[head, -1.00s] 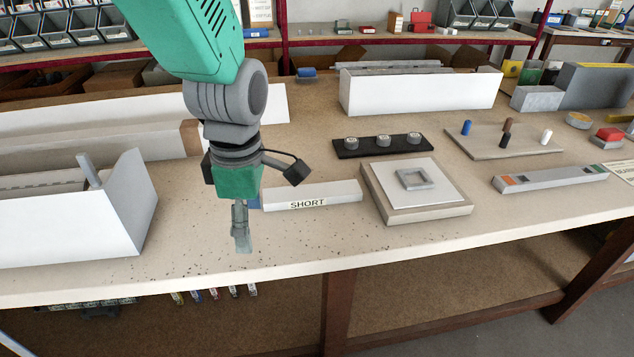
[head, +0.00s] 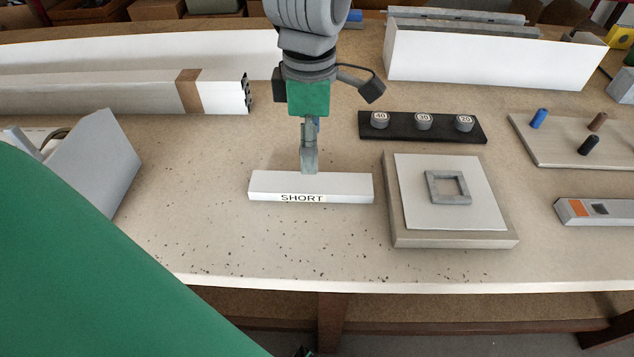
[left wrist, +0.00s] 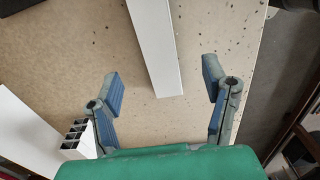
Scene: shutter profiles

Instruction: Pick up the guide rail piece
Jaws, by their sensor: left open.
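A short white bar marked SHORT (head: 340,186) lies on the bench, left of a square board. Longer pale profiles (head: 120,92) with dark open ends and a brown band lie at the back left. I cannot tell for certain which is the guide rail piece. My left gripper (head: 309,166) points down at the back edge of the SHORT bar. In the left wrist view my left gripper (left wrist: 162,82) is open, with one blue-padded finger on each side of a white bar's near end (left wrist: 165,88), both apart from it. My right gripper is not in view.
The square board (head: 450,242) with a grey frame (head: 448,187) stands right of the bar. A black strip (head: 468,134) with three knobs lies behind it. A white box (head: 490,62) stands at the back right. The bench in front of the bar is clear.

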